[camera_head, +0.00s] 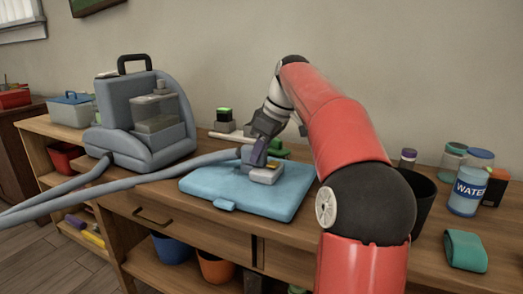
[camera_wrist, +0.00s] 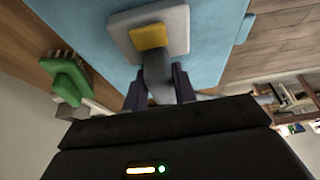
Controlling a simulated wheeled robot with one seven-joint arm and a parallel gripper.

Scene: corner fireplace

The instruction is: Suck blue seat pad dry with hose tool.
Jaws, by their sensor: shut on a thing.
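The blue seat pad (camera_head: 240,196) lies flat on the wooden bench top; it also fills the upper middle of the wrist view (camera_wrist: 92,38). My gripper (camera_head: 258,151) is over the pad's far middle part. In the wrist view my gripper (camera_wrist: 160,92) is shut on the grey neck of the hose tool (camera_wrist: 157,70). The tool's wide pale head, with a yellow patch on it, is down at the pad's surface; it also shows in the head view (camera_head: 265,174). Whether it presses on the pad I cannot tell. The grey hose (camera_head: 150,176) runs left from the tool.
A grey-blue cleaning machine (camera_head: 140,112) with a clear tank stands left of the pad. A green brush (camera_wrist: 68,80) lies beyond the pad. A water bottle (camera_head: 467,190), a dark cup (camera_head: 422,200), jars and a folded green cloth (camera_head: 465,250) are at right.

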